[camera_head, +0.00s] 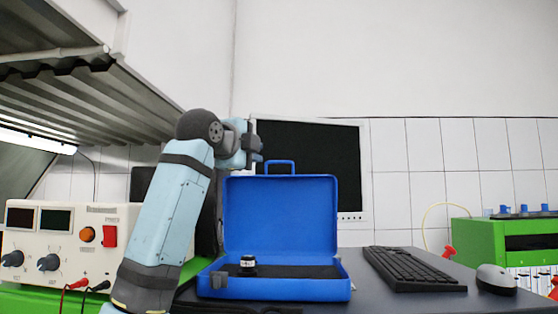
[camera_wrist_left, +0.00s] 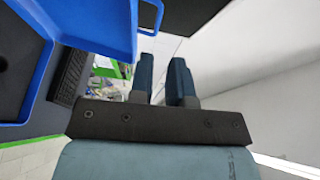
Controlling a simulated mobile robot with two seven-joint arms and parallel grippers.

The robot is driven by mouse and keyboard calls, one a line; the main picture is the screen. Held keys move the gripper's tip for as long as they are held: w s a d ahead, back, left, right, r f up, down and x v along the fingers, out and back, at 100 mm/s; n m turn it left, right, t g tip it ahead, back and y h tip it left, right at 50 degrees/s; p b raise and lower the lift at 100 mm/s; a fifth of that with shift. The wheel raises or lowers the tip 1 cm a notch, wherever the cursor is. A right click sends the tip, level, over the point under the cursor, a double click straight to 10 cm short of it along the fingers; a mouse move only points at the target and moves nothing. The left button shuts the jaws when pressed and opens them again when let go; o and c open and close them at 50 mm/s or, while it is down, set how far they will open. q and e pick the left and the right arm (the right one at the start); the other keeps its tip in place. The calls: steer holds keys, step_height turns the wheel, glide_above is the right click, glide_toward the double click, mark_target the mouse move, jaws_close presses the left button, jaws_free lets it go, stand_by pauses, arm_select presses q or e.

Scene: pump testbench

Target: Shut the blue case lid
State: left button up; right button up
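The blue case (camera_head: 270,293) stands on the dark desk with its lid (camera_head: 280,215) open and upright, a carry handle (camera_head: 281,163) on the lid's top edge. A small black jar with a white label (camera_head: 248,264) is in the case. My left gripper (camera_head: 258,152) is just above the lid's top left corner, left of the handle. In the left wrist view its two fingers (camera_wrist_left: 164,72) are apart with nothing between them. There the lid (camera_wrist_left: 100,20) and handle (camera_wrist_left: 152,12) show close to the fingertips. My right gripper is not in view.
A keyboard (camera_head: 412,270) and a mouse (camera_head: 496,279) lie right of the case. A monitor (camera_head: 330,150) stands behind the lid. A power supply (camera_head: 75,240) with knobs is at the left, under a shelf (camera_head: 85,95). A green unit (camera_head: 500,240) is at the far right.

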mark_target(277, 162)
arm_select(q)
steer(key=p+x, duration=0.3)
steer(key=x, duration=0.7)
steer(key=shift+w+d+p, duration=0.1)
steer(key=shift+w+p, duration=0.1)
steer(key=shift+p, duration=0.15)
steer(key=shift+w+d, duration=0.2)
steer(key=shift+w, duration=0.25)
steer(key=shift+w+f, duration=0.15)
steer(key=shift+w, duration=0.05)
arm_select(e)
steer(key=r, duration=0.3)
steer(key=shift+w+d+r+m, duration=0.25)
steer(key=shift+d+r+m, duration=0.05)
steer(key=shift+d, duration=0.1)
arm_select(q)
jaws_close()
